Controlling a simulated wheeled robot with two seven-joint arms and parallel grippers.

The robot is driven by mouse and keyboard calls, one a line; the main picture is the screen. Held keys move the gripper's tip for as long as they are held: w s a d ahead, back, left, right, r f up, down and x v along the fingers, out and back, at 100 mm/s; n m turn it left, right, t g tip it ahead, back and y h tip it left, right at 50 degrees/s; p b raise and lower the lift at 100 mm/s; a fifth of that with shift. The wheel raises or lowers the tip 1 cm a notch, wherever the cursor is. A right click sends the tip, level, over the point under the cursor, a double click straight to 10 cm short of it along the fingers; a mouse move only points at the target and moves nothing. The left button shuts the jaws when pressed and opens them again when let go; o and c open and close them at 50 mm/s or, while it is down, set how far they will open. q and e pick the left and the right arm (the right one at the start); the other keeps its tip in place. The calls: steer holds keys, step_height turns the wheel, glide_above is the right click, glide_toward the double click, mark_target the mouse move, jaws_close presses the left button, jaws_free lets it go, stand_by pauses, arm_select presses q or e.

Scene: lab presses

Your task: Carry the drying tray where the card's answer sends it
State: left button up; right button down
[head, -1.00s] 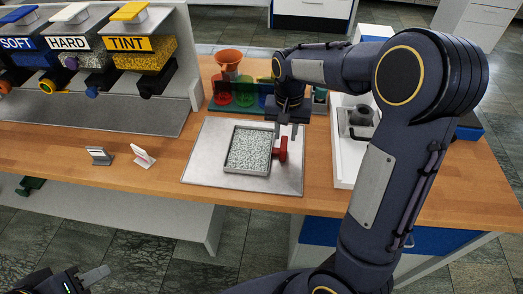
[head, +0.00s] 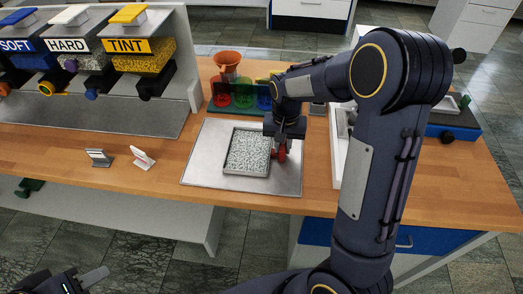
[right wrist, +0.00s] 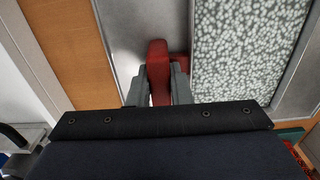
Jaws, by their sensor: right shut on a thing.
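The drying tray (head: 247,153) is a square grey-rimmed tray filled with speckled pale granules, with a red handle (head: 281,152) on its right side. It lies flat on a metal plate (head: 205,165) on the wooden bench. My right gripper (head: 282,148) is lowered over the handle. In the right wrist view its two fingers are shut on the red handle (right wrist: 159,70), with the granules (right wrist: 245,45) to the right. My left gripper (head: 92,277) is at the bottom left, away from the bench, only partly in view. Two small cards (head: 143,158) stand on the bench; their writing is unreadable.
Dispensers labelled SOFT, HARD and TINT (head: 140,47) stand at the back left. An orange funnel (head: 227,63) and coloured see-through containers (head: 240,95) stand behind the plate. A white tray (head: 338,150) is to the right, partly hidden by my right arm.

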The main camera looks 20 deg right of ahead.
steer(key=shift+r, duration=0.15)
steer(key=shift+r, duration=0.25)
step_height(320, 180, up, 2)
steer(key=shift+r, duration=0.15)
steer(key=s+a+r+b, duration=0.1)
steer(key=s+a+r, duration=0.5)
steer(key=s+r, duration=0.4)
steer(key=s, duration=0.2)
steer(key=shift+s+a, duration=0.15)
steer(key=shift+s, duration=0.15)
